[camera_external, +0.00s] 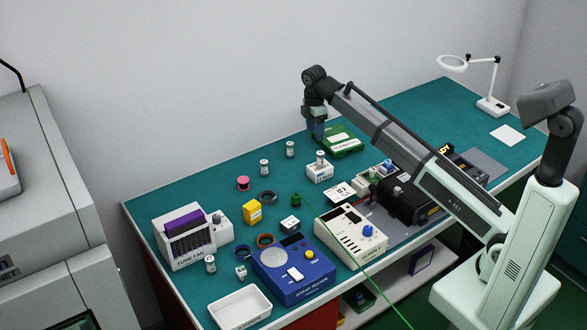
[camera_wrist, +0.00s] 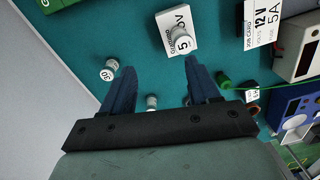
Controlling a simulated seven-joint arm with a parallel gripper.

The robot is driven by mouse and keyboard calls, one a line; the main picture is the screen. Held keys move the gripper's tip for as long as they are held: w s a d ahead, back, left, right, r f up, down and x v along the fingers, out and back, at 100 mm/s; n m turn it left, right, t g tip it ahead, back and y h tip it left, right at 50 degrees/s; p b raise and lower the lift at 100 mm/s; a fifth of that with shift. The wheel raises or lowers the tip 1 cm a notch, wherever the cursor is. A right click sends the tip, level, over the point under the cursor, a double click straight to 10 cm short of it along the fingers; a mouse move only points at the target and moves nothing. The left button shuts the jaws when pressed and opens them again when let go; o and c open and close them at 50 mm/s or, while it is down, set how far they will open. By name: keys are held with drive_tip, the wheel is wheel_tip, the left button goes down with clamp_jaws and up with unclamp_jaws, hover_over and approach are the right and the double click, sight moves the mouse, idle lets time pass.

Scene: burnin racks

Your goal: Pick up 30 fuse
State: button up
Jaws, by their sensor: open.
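A small pale cylindrical fuse marked 30 (camera_wrist: 109,69) stands in the wrist view just left of my left fingertip, apart from it. In the external view it appears to be the fuse (camera_external: 290,149) near the wall side of the table. My gripper (camera_wrist: 162,80) is open and empty, its two dark blue fingers spread. In the external view my gripper (camera_external: 318,135) hangs beside the green box, right of that fuse. A second fuse (camera_wrist: 151,101) shows between the fingers, lower in the wrist view; its mark is not readable.
A fuse marked 5 (camera_wrist: 181,42) stands in a white block (camera_wrist: 173,26), close to my gripper. A green box (camera_external: 344,141) is beside my gripper. Spools, a yellow box (camera_external: 252,212), a blue tester (camera_external: 293,270) and a white tray (camera_external: 240,308) lie nearer the front left.

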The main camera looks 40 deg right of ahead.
drive_tip(key=w+m, duration=0.2)
drive_tip(key=w, duration=0.3)
drive_tip(key=m, duration=2.7)
hover_over(290, 143)
drive_tip(key=shift+t, duration=0.3)
wheel_tip(290, 143, down, 14)
drive_tip(key=shift+f, duration=0.25)
drive_tip(key=shift+c, duration=0.3)
clamp_jaws()
